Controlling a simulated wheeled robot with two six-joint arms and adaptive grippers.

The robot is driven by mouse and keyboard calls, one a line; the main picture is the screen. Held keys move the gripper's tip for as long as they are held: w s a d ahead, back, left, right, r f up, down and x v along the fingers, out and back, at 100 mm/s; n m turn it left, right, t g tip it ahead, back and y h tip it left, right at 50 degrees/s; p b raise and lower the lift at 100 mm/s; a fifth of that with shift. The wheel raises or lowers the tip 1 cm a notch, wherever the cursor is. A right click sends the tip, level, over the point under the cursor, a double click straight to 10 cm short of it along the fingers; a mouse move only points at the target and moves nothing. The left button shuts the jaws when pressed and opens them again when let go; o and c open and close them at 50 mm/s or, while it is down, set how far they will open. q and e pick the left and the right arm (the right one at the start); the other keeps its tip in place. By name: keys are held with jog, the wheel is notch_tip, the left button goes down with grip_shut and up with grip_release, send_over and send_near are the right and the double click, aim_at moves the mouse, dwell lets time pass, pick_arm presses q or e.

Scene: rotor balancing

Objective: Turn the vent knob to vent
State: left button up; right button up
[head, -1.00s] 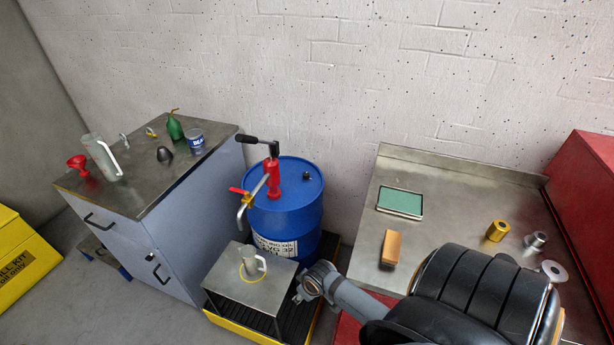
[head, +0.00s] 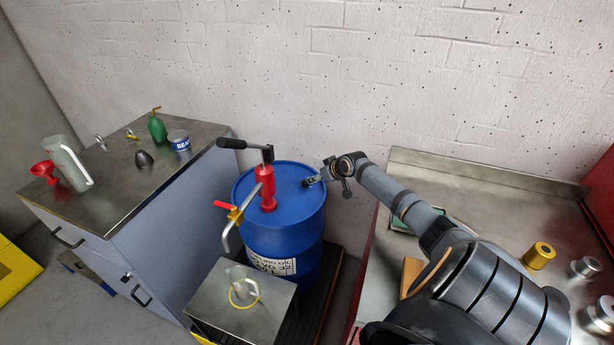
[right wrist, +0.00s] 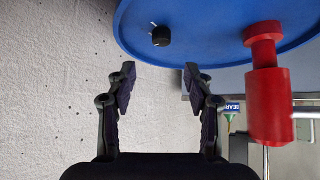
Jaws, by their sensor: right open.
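The blue drum (head: 262,222) stands by the wall with a red hand pump (head: 267,188) on its lid. The vent knob (right wrist: 160,36) is a small black knob on the blue drum lid, with white marks beside it on the lid, in the right wrist view. In the head view my right gripper (head: 316,180) is at the right edge of the lid, and the knob cannot be clearly told from it. In the right wrist view my right gripper (right wrist: 159,75) is open and empty, with the knob beyond the gap between its fingertips, apart from them. My left gripper is not in view.
The red pump (right wrist: 265,90) stands right of the fingers. A grey cabinet (head: 130,225) is left, a steel bench (head: 480,185) right. The wall is close behind.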

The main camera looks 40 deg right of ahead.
aim_at(306, 182)
jog(key=b+x, duration=0.1)
jog(key=x, duration=0.4)
jog(key=shift+w+a+f, duration=0.1)
jog(key=shift+a+f, duration=0.05)
jog(key=shift+f, duration=0.1)
jog(key=b+x, duration=0.2)
jog(key=x, duration=0.2)
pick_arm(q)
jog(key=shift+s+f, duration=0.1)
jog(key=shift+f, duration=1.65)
pick_arm(e)
jog(key=shift+w+f, duration=0.3)
grip_shut()
